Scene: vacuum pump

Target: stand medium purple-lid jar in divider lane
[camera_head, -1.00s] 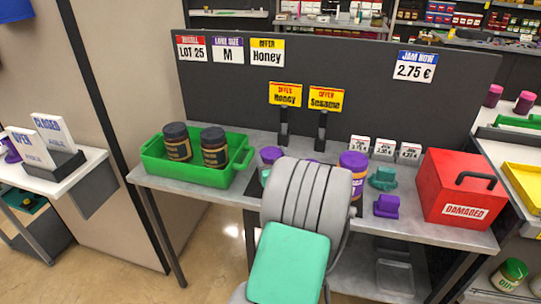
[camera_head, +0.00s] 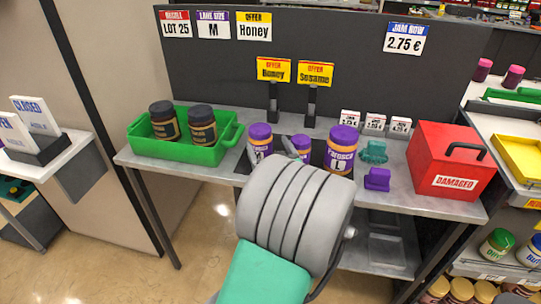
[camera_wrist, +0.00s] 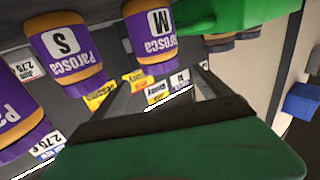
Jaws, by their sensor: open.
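The medium purple-lid jar (camera_head: 260,140) stands on the grey table right of the green tray; its "M" label shows in the wrist view (camera_wrist: 151,33). The small jar (camera_head: 300,143), marked "S" in the wrist view (camera_wrist: 66,52), stands beside it. The large jar (camera_head: 341,150), marked "L", stands farther right. My gripper (camera_wrist: 163,95) is open and empty, apart from the jars. In the head view my arm hides most of it and the table there. I cannot clearly make out the divider lane; Honey (camera_head: 273,69) and Sesame (camera_head: 315,73) signs stand at the back.
The green tray (camera_head: 228,140) holds two dark-lid jars (camera_head: 182,122) at the left. Small purple (camera_head: 377,179) and teal (camera_head: 374,152) pieces lie right of the large jar. A red "DAMAGED" box (camera_head: 450,160) fills the table's right end. A dark panel (camera_head: 350,70) closes the back.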

